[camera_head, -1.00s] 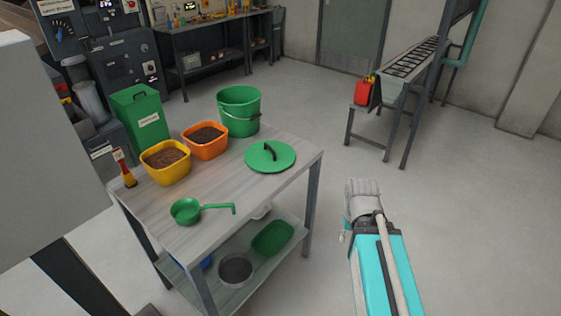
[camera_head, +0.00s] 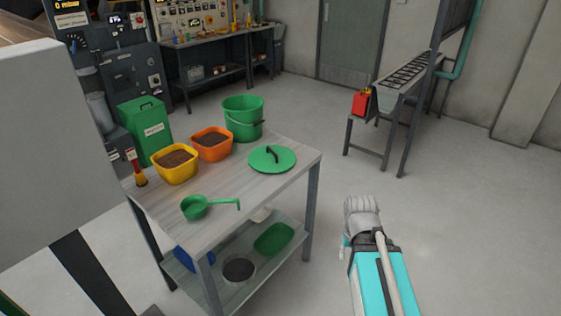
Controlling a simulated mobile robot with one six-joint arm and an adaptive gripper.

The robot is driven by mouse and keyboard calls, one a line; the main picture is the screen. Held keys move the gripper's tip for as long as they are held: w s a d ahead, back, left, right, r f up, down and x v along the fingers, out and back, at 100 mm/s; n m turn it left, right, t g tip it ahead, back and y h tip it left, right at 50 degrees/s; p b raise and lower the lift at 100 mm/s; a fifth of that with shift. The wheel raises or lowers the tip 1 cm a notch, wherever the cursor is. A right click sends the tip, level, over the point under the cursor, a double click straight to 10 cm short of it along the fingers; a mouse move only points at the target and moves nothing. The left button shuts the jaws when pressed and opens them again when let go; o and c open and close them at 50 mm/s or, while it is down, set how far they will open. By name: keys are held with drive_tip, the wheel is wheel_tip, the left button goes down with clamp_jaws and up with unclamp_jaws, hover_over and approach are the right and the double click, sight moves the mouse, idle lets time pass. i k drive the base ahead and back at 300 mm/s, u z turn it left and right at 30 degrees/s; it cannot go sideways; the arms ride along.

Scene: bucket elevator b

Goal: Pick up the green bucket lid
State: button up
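The green bucket lid (camera_head: 284,163) is a round disc with a dark handle on top. It lies flat near the right corner of the grey table (camera_head: 236,188). The green bucket (camera_head: 243,118) stands upright just behind and left of the lid, its open top uncovered. My gripper (camera_head: 360,203) is at the lower right, beyond the table's right side and apart from the lid. It is seen from behind and is small, so its fingers cannot be made out clearly.
Yellow (camera_head: 175,164) and orange (camera_head: 212,144) tubs of brown material and a green scoop (camera_head: 197,207) are on the table. A green bin (camera_head: 147,132) stands behind it. A conveyor frame (camera_head: 393,100) with a red can (camera_head: 361,102) is at the back right. Floor right of the table is clear.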

sight(269, 159)
drive_tip(key=u, duration=0.1)
drive_tip(key=i, duration=0.9)
